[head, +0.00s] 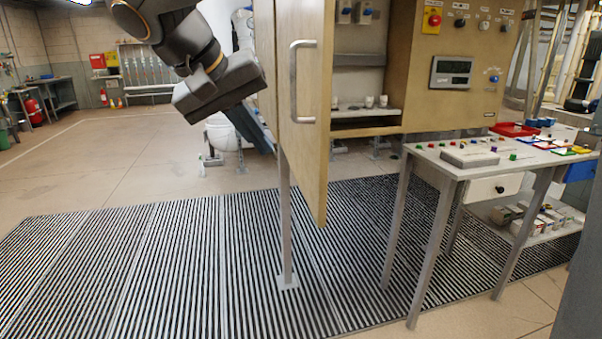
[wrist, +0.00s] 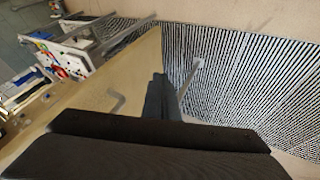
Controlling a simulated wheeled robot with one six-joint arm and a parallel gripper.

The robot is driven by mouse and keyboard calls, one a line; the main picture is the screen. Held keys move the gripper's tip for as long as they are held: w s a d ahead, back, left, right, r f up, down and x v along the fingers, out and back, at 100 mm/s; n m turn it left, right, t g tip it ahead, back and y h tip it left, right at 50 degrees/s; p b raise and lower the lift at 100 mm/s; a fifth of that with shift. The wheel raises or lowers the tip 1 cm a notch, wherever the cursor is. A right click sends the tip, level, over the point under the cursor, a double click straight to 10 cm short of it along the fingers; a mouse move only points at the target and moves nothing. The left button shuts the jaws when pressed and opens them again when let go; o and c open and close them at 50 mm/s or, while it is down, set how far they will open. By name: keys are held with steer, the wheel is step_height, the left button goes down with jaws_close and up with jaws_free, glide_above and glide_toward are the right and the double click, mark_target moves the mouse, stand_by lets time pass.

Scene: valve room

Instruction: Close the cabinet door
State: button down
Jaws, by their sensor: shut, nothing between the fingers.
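The cabinet door (head: 292,165) is a pale wooden panel with a vertical metal handle (head: 303,82). It stands open, swung out from the cabinet (head: 400,60) toward me, its outer face to the left. My gripper (head: 258,130) is at the left of the door, on the handle side, its fingers shut and empty. In the wrist view the shut fingers (wrist: 161,97) are beside the door panel (wrist: 95,95), with the handle (wrist: 117,103) to their left. I cannot tell whether the fingertips touch the door.
A metal-legged table (head: 440,150) with buttons and small items stands right of the door. A striped floor mat (head: 200,270) lies below. The open floor at left (head: 90,160) is clear.

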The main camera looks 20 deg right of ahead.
steer(key=p, duration=0.2)
glide_toward(313, 179)
step_height(313, 179, down, 3)
steer(key=w+a, duration=0.1)
steer(key=a, duration=0.1)
steer(key=shift+w+d+f+p, duration=0.15)
steer(key=shift+d+p, duration=0.2)
steer(key=shift+d, duration=0.6)
steer(key=shift+d+f+p, duration=0.15)
steer(key=shift+d+p, duration=0.2)
steer(key=shift+d, duration=0.6)
